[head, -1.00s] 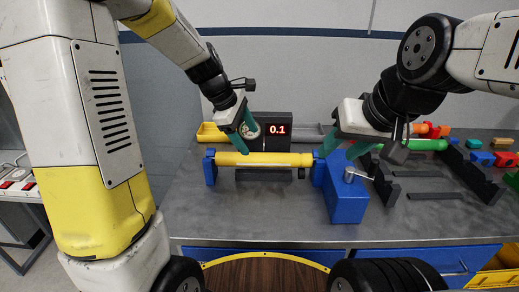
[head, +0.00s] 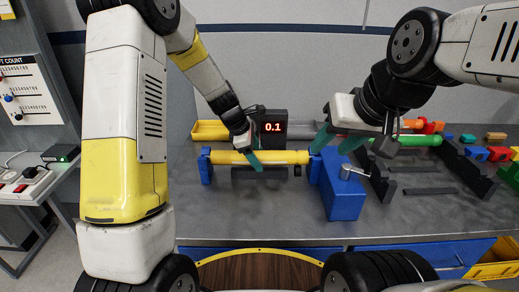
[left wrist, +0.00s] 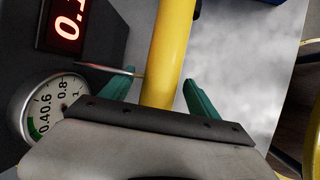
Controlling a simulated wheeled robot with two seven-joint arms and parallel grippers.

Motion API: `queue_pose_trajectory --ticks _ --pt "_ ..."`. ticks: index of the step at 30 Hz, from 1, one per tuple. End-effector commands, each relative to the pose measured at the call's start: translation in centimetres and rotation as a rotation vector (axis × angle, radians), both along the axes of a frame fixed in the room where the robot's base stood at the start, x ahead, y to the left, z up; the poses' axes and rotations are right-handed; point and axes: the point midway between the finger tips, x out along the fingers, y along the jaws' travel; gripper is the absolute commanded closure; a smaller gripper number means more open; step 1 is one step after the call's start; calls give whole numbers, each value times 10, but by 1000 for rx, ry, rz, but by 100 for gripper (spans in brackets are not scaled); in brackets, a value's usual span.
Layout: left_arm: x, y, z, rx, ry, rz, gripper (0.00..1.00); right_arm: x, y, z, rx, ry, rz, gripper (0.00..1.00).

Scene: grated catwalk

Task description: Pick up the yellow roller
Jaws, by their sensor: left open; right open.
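The yellow roller (head: 284,157) lies level between a blue end support (head: 206,168) on the left and a large blue block with a lever (head: 344,190) on the right. My left gripper (head: 250,162) is open at the left part of the roller. In the left wrist view the roller (left wrist: 168,50) passes between the two spread teal fingers (left wrist: 152,96), with gaps on both sides. My right gripper (head: 333,140) is open and empty, over the blue block near the roller's right end. Its contact with the block cannot be told.
A display reading 0.1 (head: 273,126) stands behind the roller; a round dial gauge (left wrist: 42,112) shows beside it in the left wrist view. A green roller (head: 420,140) and black racks (head: 470,172) are on the right. The front left of the grey table (head: 250,215) is clear.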

Motion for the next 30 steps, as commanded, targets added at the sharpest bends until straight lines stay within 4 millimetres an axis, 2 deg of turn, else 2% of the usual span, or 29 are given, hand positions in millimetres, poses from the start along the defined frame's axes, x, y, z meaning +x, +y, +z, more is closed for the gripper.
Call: queue_pose_trajectory --ticks 5,15,16,30 --pt "0 0 0 0 0 0 30 0 0 0 0 0 0 56" --pt "0 0 0 0 0 -1 97 0 0 0 0 0 0 56" --pt "0 0 0 0 0 -1 100 0 0 0 0 0 0 56" --pt "1 -1 4 -1 -3 -1 100 0 0 0 0 0 0 56"
